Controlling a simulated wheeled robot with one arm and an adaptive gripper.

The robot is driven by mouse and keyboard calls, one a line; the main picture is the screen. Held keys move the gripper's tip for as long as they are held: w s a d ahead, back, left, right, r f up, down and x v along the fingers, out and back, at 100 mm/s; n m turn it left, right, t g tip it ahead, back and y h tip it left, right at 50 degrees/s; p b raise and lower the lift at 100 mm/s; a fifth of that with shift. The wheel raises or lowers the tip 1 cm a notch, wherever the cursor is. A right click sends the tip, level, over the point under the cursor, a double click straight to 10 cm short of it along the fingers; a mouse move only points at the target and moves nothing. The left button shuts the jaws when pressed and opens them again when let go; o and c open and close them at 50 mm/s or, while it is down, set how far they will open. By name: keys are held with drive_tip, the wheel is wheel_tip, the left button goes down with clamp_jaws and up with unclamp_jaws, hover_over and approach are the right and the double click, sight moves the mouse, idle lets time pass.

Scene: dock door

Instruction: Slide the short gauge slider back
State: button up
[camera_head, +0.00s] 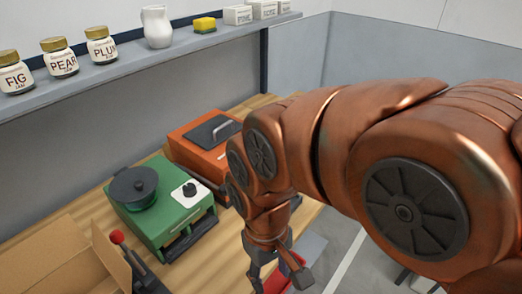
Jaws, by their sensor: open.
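My gripper (279,279) points down near the front edge of the wooden worktop, at the bottom centre of the head view. Its two fingers are apart. A red piece (282,284) shows between and behind the fingers, partly hidden by them; I cannot tell whether they touch it.
A green unit (160,222) with a dark pot and an orange-red unit (190,150) stand left of my arm. A red-knobbed lever (118,238) and an open cardboard box (50,262) are at lower left. A shelf (130,68) holds jars and a jug.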

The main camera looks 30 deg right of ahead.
drive_tip(key=w+d+f+m+t+b, duration=0.1)
drive_tip(key=w+d+t+b, duration=0.15)
drive_tip(key=w+d, duration=0.55)
drive_tip(key=w+d+f+m+t+b, duration=0.1)
drive_tip(key=w+d+m+b, duration=0.2)
drive_tip(key=w, duration=1)
drive_tip(key=w+d+f+m+t+h+b, duration=0.1)
drive_tip(key=w+d, duration=0.3)
drive_tip(key=d, duration=0.8)
drive_tip(key=w+d+f+t+h+b, duration=0.15)
drive_tip(key=w+d, duration=0.25)
drive_tip(key=d, duration=0.8)
drive_tip(key=shift+a+p+x, duration=0.15)
drive_tip(key=shift+p+x, duration=0.2)
drive_tip(key=shift+x, duration=1.45)
drive_tip(key=shift+a+p+x, duration=0.1)
drive_tip(key=shift+p+x, duration=0.25)
drive_tip(key=shift+x, duration=1.5)
drive_tip(key=shift+s+f, duration=0.15)
drive_tip(key=shift+s, duration=0.1)
clamp_jaws()
drive_tip(key=shift+y, duration=0.25)
